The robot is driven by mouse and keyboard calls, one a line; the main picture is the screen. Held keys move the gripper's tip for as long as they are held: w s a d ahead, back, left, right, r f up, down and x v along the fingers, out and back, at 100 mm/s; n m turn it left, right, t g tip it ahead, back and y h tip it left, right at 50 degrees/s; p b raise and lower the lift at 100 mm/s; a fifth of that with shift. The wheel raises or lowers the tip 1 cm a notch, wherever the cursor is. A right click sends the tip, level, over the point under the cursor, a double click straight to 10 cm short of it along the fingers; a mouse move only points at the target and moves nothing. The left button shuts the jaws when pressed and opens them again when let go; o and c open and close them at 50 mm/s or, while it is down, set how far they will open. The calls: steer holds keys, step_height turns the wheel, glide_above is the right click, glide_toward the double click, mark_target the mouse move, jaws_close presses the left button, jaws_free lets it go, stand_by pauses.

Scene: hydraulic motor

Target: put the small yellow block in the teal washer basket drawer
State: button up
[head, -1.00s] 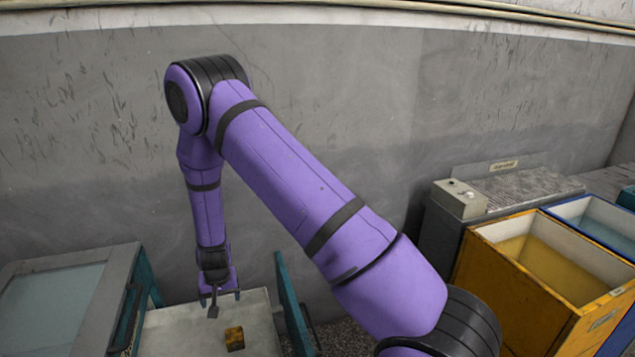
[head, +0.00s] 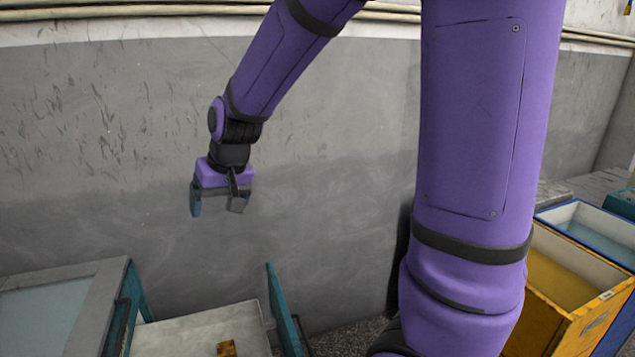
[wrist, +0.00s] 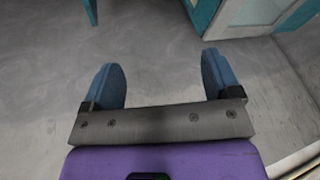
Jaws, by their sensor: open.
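The small yellow block (head: 226,348) lies on the pale floor of the open teal drawer (head: 185,333) at the bottom of the head view, partly cut off by the picture edge. The drawer's teal panel (head: 283,310) stands upright to the right of the block. My gripper (head: 218,205) is high above the drawer, apart from the block. Its two blue fingers are spread and nothing is between them; this also shows in the wrist view (wrist: 163,78). The block cannot be made out in the wrist view.
A grey-framed machine with a glass top (head: 45,310) stands left of the drawer. Orange (head: 560,290) and blue (head: 590,230) open tanks stand at right, partly behind my arm. A grey wall (head: 110,150) is behind my gripper. Teal-edged furniture (wrist: 250,15) shows in the wrist view.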

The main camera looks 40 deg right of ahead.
steer(key=s+d+r, duration=0.1)
steer(key=s+r, duration=0.2)
steer(key=s, duration=0.4)
steer(key=s+d+r+n+t+h, duration=0.1)
steer(key=s+r, duration=0.3)
steer(key=s, duration=0.4)
steer(key=s+d+r, duration=0.3)
steer(key=s, duration=0.5)
steer(key=shift+r+h, duration=0.2)
steer(key=shift+h, duration=0.2)
